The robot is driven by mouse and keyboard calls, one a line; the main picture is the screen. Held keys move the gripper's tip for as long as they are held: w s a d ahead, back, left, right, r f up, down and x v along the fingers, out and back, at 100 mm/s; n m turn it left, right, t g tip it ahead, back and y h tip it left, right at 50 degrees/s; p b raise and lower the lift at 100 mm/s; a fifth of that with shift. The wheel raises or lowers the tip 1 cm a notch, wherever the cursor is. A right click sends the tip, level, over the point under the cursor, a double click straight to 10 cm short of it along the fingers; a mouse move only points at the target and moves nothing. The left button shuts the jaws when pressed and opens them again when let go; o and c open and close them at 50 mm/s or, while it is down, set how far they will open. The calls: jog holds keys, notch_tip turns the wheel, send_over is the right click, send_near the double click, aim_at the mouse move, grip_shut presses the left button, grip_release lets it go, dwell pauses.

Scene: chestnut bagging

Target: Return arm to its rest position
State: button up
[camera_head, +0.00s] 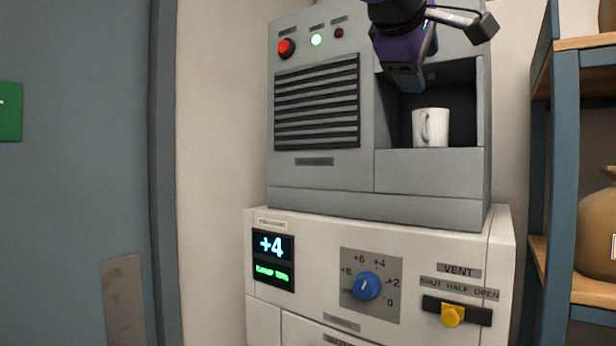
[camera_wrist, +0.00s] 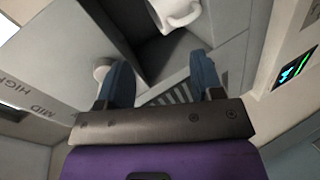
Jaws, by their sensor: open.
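My purple and dark gripper (camera_head: 405,75) hangs at the top of the head view, in front of the opening in the grey machine (camera_head: 430,172). In the wrist view its two blue fingers (camera_wrist: 162,88) are spread apart with nothing between them. A white mug (camera_head: 431,127) stands upright inside the machine's opening, below and slightly right of the gripper. The mug (camera_wrist: 175,12) also shows at the top of the wrist view, apart from the fingers. The rest of my arm is mostly out of view.
A white cabinet (camera_head: 400,240) below carries a display (camera_head: 273,259) reading +4, a blue knob (camera_head: 367,286) and a yellow vent slider (camera_head: 452,315). A blue shelf frame (camera_head: 563,150) with a brown sack (camera_head: 598,235) stands at right. A grey-blue door (camera_head: 75,190) is at left.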

jog(key=s+d+f+m+g+y, duration=0.2)
jog(key=s+d+f, duration=0.2)
jog(key=f, duration=0.8)
jog(key=s+d+f+m+g+y, duration=0.2)
jog(key=s+d+f, duration=0.3)
jog(key=f, duration=0.6)
jog(key=s+d+f+m+g+y, duration=0.1)
jog(key=s+d+f+m+y, duration=0.2)
jog(key=s+f, duration=0.5)
notch_tip(320, 180, down, 5)
jog(key=shift+s+d+r+m+g+y, duration=0.15)
jog(key=shift+s+d+m+g+y, duration=0.25)
jog(key=shift+d+m, duration=0.4)
